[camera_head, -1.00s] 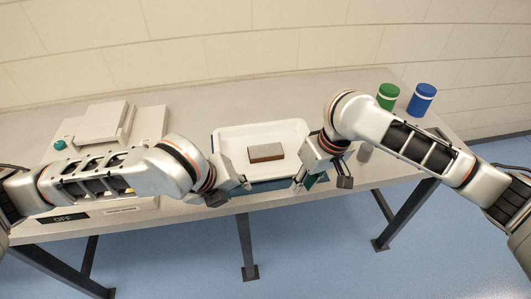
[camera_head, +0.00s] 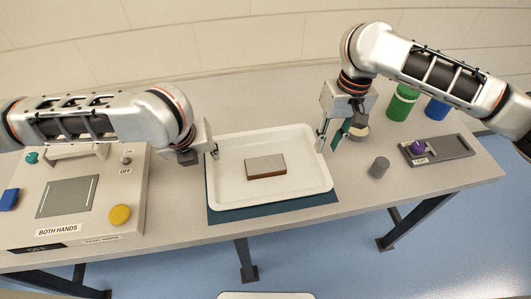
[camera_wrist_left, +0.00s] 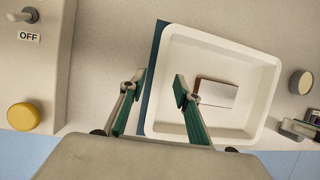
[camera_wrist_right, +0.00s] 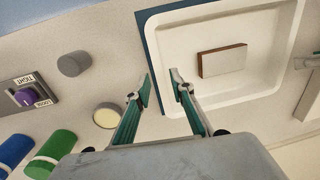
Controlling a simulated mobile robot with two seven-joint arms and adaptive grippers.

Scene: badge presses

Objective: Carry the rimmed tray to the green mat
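The white rimmed tray (camera_head: 228,193) lies on a dark blue mat (camera_head: 240,215) in the head view, with a grey-topped brown block (camera_head: 266,165) inside. No clearly green mat shows. My left gripper (camera_head: 213,154) is at the tray's left rim; in the left wrist view its fingers (camera_wrist_left: 155,95) are apart, one over the tray, the other outside. My right gripper (camera_head: 328,146) is at the right rim; in the right wrist view its fingers (camera_wrist_right: 163,90) are apart, either side of the rim. Whether any finger touches the tray cannot be told.
A press (camera_head: 120,190) with a yellow button stands left of the tray. At right are a grey cylinder (camera_head: 379,167), a round pale-topped item (camera_head: 359,132), a purple-knob panel (camera_head: 455,148), and green (camera_head: 402,103) and blue (camera_head: 436,110) canisters. Bare table lies between press and tray.

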